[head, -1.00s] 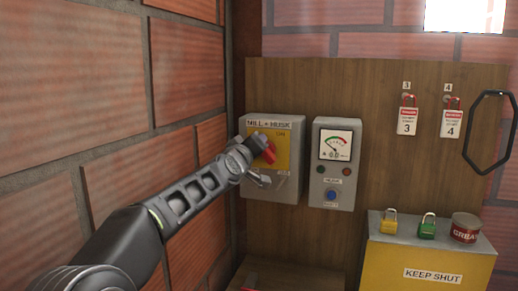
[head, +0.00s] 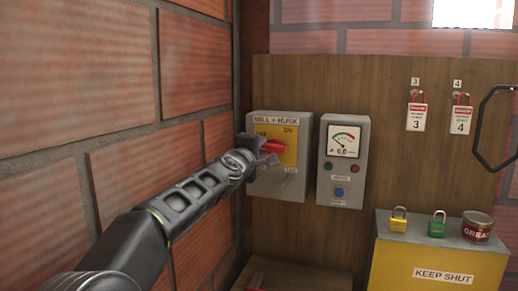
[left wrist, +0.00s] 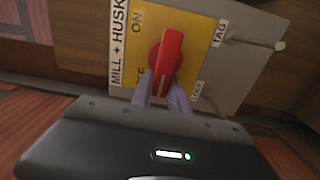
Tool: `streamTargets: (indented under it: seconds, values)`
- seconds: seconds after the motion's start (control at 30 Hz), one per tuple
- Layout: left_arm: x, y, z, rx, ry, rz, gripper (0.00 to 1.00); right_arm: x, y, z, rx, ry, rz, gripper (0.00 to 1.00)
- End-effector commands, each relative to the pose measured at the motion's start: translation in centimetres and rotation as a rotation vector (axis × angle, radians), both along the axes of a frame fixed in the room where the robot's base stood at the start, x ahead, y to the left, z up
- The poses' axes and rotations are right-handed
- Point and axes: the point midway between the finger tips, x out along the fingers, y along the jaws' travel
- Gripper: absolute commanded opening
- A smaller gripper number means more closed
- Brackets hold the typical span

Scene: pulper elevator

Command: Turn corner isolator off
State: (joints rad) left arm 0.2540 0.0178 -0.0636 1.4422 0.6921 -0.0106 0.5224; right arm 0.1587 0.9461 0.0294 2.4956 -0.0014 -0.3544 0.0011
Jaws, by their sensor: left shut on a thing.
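The corner isolator is a grey box (head: 297,185) labelled MILL + HUSK, with a yellow plate (head: 290,157) and a red handle (head: 273,147). It is on the wooden board beside the brick corner. The handle lies roughly level in the head view. ON is at the plate's upper right and OFF at its upper left. In the left wrist view, my left gripper (left wrist: 163,94) has one finger on each side of the red handle (left wrist: 169,58) and is shut on it. In the head view, my left gripper (head: 262,154) partly hides the box's left side. My right gripper is out of view.
A grey meter box (head: 342,168) sits right of the isolator. Red tags (head: 416,117) hang further right. A yellow KEEP SHUT box (head: 438,270) carries a yellow padlock (head: 398,223), a green padlock (head: 437,228) and a grease tin (head: 477,229). A brick wall (head: 140,110) runs along my left arm.

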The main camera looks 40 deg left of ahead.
Motion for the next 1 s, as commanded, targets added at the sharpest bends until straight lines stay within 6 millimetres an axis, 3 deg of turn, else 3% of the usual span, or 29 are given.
streamTargets:
  seconds: [0.03,0.57,0.6,0.83,1.0]
  values:
    - [0.58,-1.09,-0.74,-0.015,0.009,-0.026,0.00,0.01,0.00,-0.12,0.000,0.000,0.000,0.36]
    - [0.60,-1.24,-0.64,-0.047,-0.003,-0.028,0.00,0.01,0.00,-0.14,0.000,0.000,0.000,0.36]
    - [0.60,-1.24,-0.63,-0.047,-0.003,-0.028,0.23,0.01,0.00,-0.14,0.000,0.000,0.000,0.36]
    - [0.52,-1.10,-0.53,-0.044,-0.005,-0.025,0.42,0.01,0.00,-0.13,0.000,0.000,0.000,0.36]
    - [0.38,-0.78,-0.45,-0.042,-0.006,-0.019,0.42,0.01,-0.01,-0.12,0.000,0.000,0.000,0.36]
